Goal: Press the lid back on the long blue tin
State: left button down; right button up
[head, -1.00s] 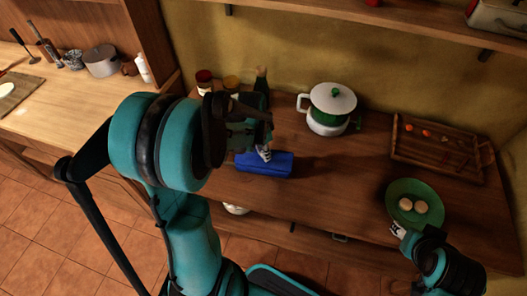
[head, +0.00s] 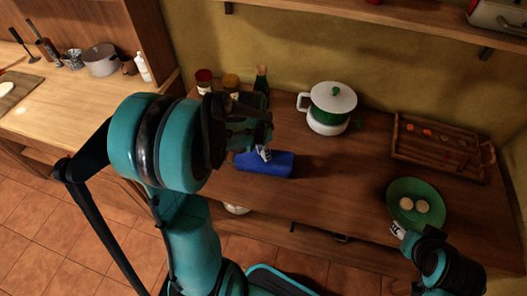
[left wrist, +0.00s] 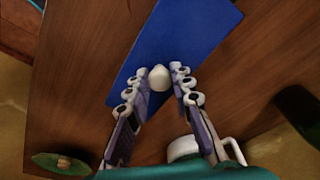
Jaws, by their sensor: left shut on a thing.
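The long blue tin (head: 278,166) lies near the front edge of the brown counter in the head view. In the left wrist view, its flat blue top (left wrist: 188,38) with a pale round knob (left wrist: 159,78) fills the upper middle. My left gripper (head: 264,154) is over the tin, and its fingers are shut on the knob, which also shows between the fingertips in the left wrist view (left wrist: 160,82). I cannot tell whether the lid sits flush on the tin. My right gripper (head: 398,230) is by the counter's front edge, apart from the tin; its jaw opening is unclear.
A white and green pot (head: 330,108) stands behind and right of the tin. Jars (head: 204,82) and a dark bottle (head: 261,80) stand at the back. A green plate (head: 432,190) with two pale round items and a wooden tray (head: 440,162) are on the right.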

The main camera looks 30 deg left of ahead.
pick_arm(q)
jog(key=c, duration=0.8)
grip_release()
jog(key=shift+o, duration=0.2)
jog(key=shift+r, duration=0.1)
jog(key=shift+r+p, duration=2.75)
jog(key=shift+r, duration=0.7)
grip_shut()
